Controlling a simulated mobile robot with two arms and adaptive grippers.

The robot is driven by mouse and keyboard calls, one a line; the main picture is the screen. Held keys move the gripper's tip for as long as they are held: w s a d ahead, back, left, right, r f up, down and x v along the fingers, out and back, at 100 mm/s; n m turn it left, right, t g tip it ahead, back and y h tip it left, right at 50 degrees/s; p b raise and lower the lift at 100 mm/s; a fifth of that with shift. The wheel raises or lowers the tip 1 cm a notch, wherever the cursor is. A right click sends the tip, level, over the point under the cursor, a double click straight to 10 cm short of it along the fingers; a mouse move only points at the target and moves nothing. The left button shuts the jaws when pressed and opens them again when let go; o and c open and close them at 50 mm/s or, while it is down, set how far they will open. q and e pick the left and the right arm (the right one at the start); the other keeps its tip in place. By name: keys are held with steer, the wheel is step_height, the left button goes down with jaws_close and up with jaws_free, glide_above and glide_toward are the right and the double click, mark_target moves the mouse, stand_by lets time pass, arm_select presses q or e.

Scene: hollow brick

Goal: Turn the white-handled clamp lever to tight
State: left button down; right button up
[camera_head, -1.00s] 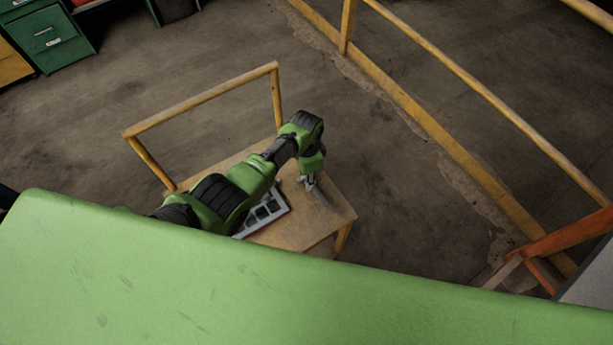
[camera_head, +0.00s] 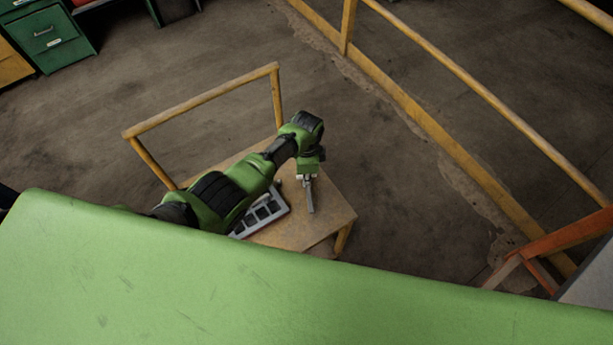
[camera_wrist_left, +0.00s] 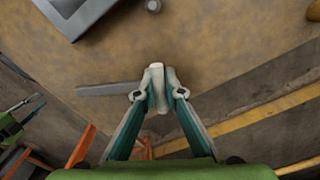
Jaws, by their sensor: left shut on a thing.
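The clamp lever is a flat grey bar (camera_head: 311,201) with a white handle (camera_wrist_left: 156,84). It lies over the wooden top of a small table (camera_head: 325,232). In the head view the bar points almost straight down the picture. In the left wrist view the grey bar (camera_wrist_left: 104,89) runs left from the handle. My left gripper (camera_head: 306,179) is over the table and shut on the white handle; its fingertips (camera_wrist_left: 157,95) sit on both sides of it. The lever's pivot is not clear to me.
A grey frame with square openings (camera_head: 273,208) lies on the table beside my left arm; its corner shows in the left wrist view (camera_wrist_left: 75,22). A yellow rail (camera_head: 205,98) rises at the table's far side. A green surface (camera_head: 250,300) fills the front.

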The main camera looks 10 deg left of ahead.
arm_select(q)
steer(key=m, duration=0.3)
steer(key=shift+m, duration=0.4)
steer(key=m, duration=0.3)
steer(key=shift+m, duration=0.3)
steer(key=m+b, duration=0.1)
steer(key=m, duration=0.2)
steer(key=shift+m, duration=0.3)
steer(key=shift+m+b, duration=0.3)
steer(key=shift+m, duration=1.5)
steer(key=c, duration=2)
jaws_free()
steer(key=shift+c, duration=0.2)
steer(key=shift+r, duration=0.1)
